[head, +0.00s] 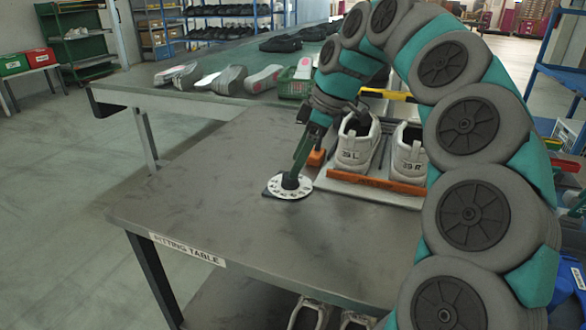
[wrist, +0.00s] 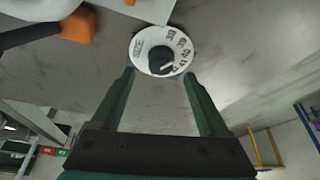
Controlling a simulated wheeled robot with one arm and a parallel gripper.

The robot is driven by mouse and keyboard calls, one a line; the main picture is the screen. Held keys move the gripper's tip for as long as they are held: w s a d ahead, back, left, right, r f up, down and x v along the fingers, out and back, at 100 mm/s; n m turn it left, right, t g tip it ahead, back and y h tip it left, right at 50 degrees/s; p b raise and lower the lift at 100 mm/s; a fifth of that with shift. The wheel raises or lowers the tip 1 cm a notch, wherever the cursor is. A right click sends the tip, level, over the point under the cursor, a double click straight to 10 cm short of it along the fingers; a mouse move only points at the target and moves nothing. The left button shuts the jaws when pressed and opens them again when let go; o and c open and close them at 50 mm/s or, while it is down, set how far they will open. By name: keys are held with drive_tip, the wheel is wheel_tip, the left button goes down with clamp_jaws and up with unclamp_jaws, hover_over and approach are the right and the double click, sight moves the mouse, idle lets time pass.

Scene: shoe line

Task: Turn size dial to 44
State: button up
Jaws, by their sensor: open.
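The size dial (head: 287,186) is a white disc with dark printed numbers and a black centre knob, lying on the fitting table. In the wrist view my gripper (wrist: 162,75) is open, with the knob between and just beyond the fingertips. I cannot tell whether they touch it.
A pair of white shoes marked L (head: 357,148) and R (head: 407,155) stands on a tray with an orange front bar (head: 375,187), right of the dial. The fitting table (head: 215,195) is clear left and in front.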

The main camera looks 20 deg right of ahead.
sight(290, 180)
drive_tip(key=shift+x, duration=1.8)
drive_tip(key=shift+s, duration=0.1)
clamp_jaws()
